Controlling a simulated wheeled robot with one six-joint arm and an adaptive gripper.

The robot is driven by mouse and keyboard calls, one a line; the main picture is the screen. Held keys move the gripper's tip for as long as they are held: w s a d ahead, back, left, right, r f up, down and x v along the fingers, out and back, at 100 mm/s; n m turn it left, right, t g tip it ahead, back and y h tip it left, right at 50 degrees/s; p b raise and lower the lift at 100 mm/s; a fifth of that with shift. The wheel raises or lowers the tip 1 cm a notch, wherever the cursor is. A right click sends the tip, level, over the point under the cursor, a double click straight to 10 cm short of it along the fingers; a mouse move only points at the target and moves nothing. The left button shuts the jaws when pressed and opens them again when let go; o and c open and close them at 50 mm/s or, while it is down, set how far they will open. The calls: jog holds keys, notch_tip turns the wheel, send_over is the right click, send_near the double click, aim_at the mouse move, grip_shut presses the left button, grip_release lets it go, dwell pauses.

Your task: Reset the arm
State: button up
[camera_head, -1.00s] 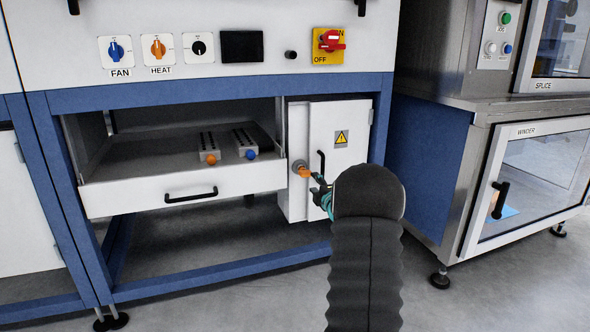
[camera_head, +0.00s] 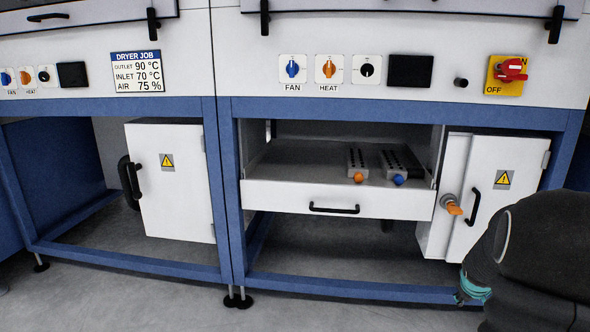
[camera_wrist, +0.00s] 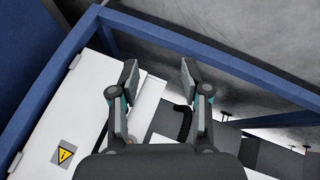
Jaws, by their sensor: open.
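My gripper shows in the wrist view (camera_wrist: 158,80) with its two fingers spread apart and nothing between them. Behind the fingers are a white cabinet face and a blue frame bar. In the head view my dark arm fills the lower right corner. Only a teal part of my gripper (camera_head: 473,290) shows there, below the right white cabinet box (camera_head: 510,190). The orange knob (camera_head: 453,206) on that box is above the gripper and apart from it. The fingertips are hidden in the head view.
An open drawer (camera_head: 275,197) sticks out left of the box, holding two grey blocks with an orange and a blue knob (camera_head: 398,180). The blue frame (camera_head: 228,180) runs around the bays. A second white box (camera_head: 175,190) stands at left. The floor (camera_head: 150,290) in front is clear.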

jog(key=s+a+r+y+p, duration=0.1)
jog(key=s+a+r+p, duration=0.2)
jog(key=s+a+r, duration=0.4)
jog(key=s+a+r+y+p, duration=0.2)
jog(key=s+a+r, duration=0.6)
jog(key=a, duration=0.8)
jog(key=s+a+r+y+p, duration=0.1)
jog(key=s+a+r+p, duration=0.2)
jog(key=s+a+r, duration=0.5)
jog(key=s+a, duration=0.1)
jog(key=a, duration=0.3)
jog(key=shift+s+a+r+y+p, duration=0.2)
jog(key=shift+a+r+y+p, duration=0.05)
jog(key=shift+a+y+p, duration=0.1)
